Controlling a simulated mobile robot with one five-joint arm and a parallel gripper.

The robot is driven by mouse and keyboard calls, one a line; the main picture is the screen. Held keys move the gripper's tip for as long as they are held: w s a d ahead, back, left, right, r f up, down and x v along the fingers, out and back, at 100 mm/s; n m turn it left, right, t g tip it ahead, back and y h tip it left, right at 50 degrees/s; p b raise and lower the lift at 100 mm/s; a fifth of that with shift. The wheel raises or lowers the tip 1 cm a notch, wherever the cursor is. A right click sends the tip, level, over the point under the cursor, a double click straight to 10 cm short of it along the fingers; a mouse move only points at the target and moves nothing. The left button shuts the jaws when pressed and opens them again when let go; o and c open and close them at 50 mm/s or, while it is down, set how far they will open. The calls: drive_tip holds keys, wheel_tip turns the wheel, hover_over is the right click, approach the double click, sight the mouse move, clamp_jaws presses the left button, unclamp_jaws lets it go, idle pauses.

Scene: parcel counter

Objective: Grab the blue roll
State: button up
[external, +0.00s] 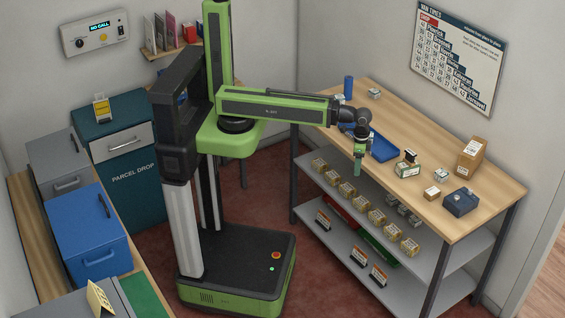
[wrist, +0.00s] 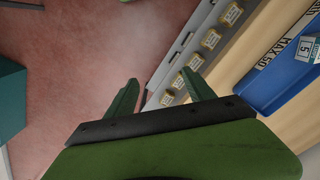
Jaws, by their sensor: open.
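The blue roll (external: 348,87) is an upright blue cylinder near the back left end of the wooden counter, beyond my forearm in the external view. It does not show in the wrist view. My gripper (external: 358,170) points down in front of the counter's front edge, apart from the roll and to its front right. In the wrist view its two green fingers (wrist: 163,85) are spread, with nothing between them.
A blue tray (external: 385,149) lies on the counter near my gripper; its wall shows in the wrist view (wrist: 275,75). Small boxes, a brown carton (external: 470,157) and a dark blue box (external: 461,202) stand farther right. Shelves with several small packets (external: 377,216) lie below.

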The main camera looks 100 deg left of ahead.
drive_tip(key=shift+o, duration=0.7)
